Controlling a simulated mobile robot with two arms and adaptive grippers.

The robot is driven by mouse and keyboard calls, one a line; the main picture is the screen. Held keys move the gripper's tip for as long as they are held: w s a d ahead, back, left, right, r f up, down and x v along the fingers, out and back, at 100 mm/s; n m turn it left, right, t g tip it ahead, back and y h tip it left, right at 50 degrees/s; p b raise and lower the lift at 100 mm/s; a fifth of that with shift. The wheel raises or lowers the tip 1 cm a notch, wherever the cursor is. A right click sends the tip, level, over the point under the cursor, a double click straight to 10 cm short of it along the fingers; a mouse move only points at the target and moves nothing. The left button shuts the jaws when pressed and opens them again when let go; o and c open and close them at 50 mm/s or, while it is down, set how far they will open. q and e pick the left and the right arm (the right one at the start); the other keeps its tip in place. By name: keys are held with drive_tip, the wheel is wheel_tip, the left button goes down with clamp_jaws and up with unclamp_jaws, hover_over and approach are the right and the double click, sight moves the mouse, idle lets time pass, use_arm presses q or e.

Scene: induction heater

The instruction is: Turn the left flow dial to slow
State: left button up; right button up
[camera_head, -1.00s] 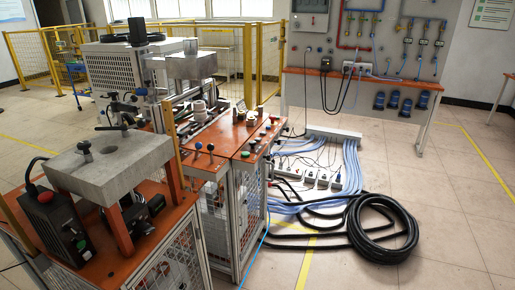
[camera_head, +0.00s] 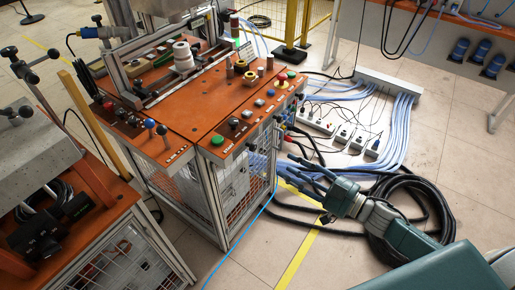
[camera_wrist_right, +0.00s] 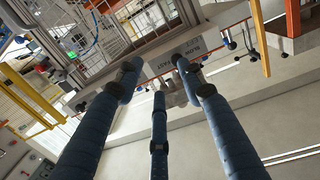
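The orange-topped control bench (camera_head: 200,122) stands left of centre in the head view. Black knobs (camera_head: 234,123) and coloured buttons line its top, and more small knobs (camera_head: 279,118) sit on its right side. My left gripper is not in view.
A coiled black hose (camera_head: 408,190) and pale blue hoses (camera_head: 398,135) lie on the floor near my right arm. Power strips (camera_head: 340,133) lie behind the gripper. A grey block (camera_head: 40,165) on another bench stands at the left. Floor at the lower centre is mostly clear.

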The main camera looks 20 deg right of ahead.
sight(255, 147)
drive_tip(key=shift+n+y, duration=0.4)
drive_tip(key=shift+y, duration=0.2)
drive_tip(key=w+a+r, duration=0.1)
drive_tip(key=w+a, duration=0.1)
drive_tip(key=w+a+r+p, duration=0.1)
drive_tip(key=w+a, duration=0.5)
drive_tip(key=shift+r, duration=0.4)
clamp_jaws()
